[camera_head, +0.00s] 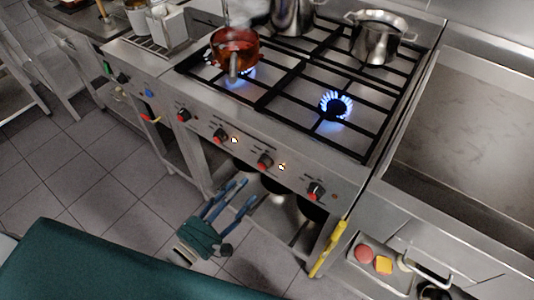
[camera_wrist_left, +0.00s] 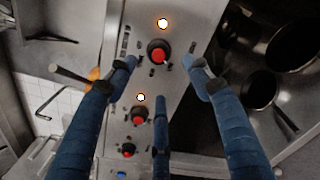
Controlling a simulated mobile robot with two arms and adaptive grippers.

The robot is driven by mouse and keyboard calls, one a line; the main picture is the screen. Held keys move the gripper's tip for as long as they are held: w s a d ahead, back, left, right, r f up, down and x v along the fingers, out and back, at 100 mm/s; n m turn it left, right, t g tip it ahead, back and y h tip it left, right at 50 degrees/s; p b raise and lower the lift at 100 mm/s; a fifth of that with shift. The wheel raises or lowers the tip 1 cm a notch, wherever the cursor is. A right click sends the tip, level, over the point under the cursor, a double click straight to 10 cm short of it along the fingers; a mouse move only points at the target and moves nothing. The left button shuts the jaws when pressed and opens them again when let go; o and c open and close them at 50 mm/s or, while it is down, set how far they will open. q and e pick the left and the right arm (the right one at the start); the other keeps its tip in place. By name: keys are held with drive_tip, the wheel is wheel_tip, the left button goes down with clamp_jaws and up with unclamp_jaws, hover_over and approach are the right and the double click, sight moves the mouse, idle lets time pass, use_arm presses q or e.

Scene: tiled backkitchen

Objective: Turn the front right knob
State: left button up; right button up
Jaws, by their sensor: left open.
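The stove's front panel carries several red-and-black knobs in a row. The rightmost knob (camera_head: 316,191) sits near the stove's right corner. The knob to its left (camera_head: 264,161) has a lit light beside it. In the left wrist view this lit knob (camera_wrist_left: 158,51) appears between and beyond my open fingertips, apart from them. Another knob (camera_wrist_left: 140,115) with a lit light shows lower there. My left gripper (camera_head: 230,197) is open and empty, low in front of the panel, with blue fingers toward the stove. The front right burner (camera_head: 335,105) has a blue flame.
A red pot (camera_head: 234,51) stands over a lit burner at the left. A steel pot (camera_head: 379,38) stands at the back right. A yellow-handled item (camera_head: 328,249) hangs at the stove's right front edge. Pans (camera_wrist_left: 262,88) sit on the shelf below.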

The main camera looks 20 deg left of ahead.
sight(261, 168)
use_arm(q)
drive_tip(key=p+x, duration=0.1)
drive_tip(key=x, duration=0.8)
drive_tip(key=shift+w+d, duration=0.1)
drive_tip(key=shift+w, duration=0.2)
drive_tip(key=c, duration=1.1)
drive_tip(key=shift+c, duration=0.2)
